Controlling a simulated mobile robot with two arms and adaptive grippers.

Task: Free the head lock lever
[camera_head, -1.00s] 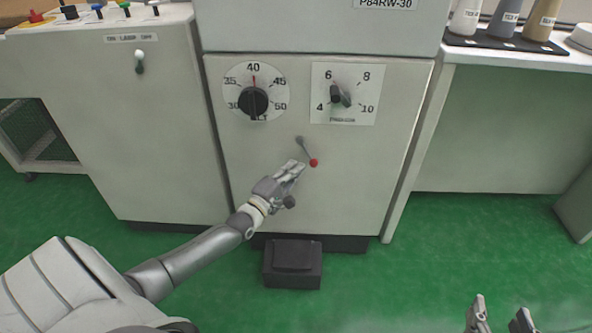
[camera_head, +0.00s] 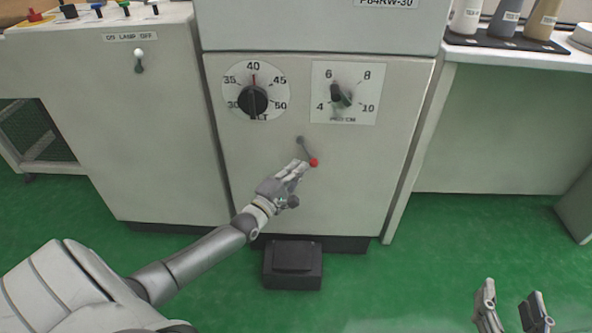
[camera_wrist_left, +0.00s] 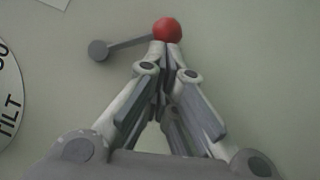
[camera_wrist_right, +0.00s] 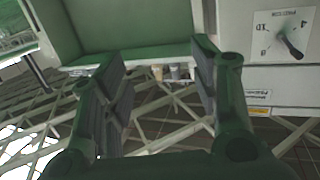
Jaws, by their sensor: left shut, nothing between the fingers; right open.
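The head lock lever is a short grey arm with a red ball knob (camera_head: 313,162) on the front panel of the machine, below the two dials. Its grey pivot (camera_head: 300,140) is up and left of the knob. In the left wrist view the red knob (camera_wrist_left: 167,29) sits right at my fingertips, and the grey lever arm (camera_wrist_left: 128,42) runs left from it. My left gripper (camera_head: 304,166) is shut and empty, its tips beside the knob; I cannot tell whether they touch it. My right gripper (camera_head: 511,296) is open and empty, low at the right, away from the panel.
A tilt dial (camera_head: 253,101) and a second dial (camera_head: 341,95) are above the lever. A black pedal box (camera_head: 292,265) stands on the green floor below. A cabinet with a lamp switch (camera_head: 139,57) is at the left, and a side table (camera_head: 520,57) with bottles is at the right.

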